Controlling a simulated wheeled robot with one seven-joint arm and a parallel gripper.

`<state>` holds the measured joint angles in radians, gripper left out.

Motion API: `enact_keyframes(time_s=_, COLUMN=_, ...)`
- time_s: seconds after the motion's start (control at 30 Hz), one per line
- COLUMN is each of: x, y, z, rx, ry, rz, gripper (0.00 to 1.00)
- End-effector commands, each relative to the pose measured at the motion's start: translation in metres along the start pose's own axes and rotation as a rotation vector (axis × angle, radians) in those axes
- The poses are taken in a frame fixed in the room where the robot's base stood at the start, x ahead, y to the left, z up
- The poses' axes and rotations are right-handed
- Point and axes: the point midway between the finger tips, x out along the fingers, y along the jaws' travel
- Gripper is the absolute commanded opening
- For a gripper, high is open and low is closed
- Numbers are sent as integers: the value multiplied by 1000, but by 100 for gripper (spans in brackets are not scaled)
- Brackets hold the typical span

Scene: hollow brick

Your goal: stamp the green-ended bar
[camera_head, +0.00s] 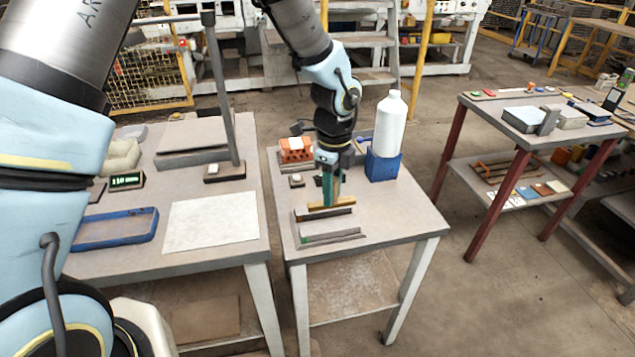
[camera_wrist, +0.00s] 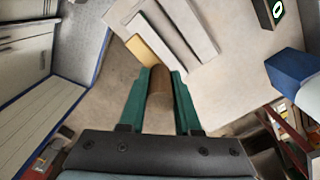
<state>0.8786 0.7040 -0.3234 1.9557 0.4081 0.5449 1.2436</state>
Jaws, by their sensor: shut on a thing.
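My gripper (camera_head: 328,190), with green fingers, points down over the middle table. In the wrist view its fingers (camera_wrist: 158,85) are closed around a brown cylindrical piece (camera_wrist: 158,101). A yellow-tan bar (camera_wrist: 147,52) lies just beyond the fingertips; it also shows in the head view (camera_head: 343,206) below the fingers. Beside it are long grey pieces (camera_wrist: 190,27), seen in the head view as a low grey fixture (camera_head: 331,241).
An orange hollow brick (camera_head: 296,156) stands behind my gripper on the left. A blue block (camera_head: 382,167) with a white bottle (camera_head: 390,125) stands close on the right. The left table holds a white sheet (camera_head: 211,221) and a blue tray (camera_head: 115,229). The middle table's front right is clear.

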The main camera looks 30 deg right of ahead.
Motion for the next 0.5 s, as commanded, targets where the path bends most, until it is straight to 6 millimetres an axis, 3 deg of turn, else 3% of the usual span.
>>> enact_keyframes(time_s=0.5, x=42, y=0, z=-1, rx=2, ry=0, rz=0, gripper=0)
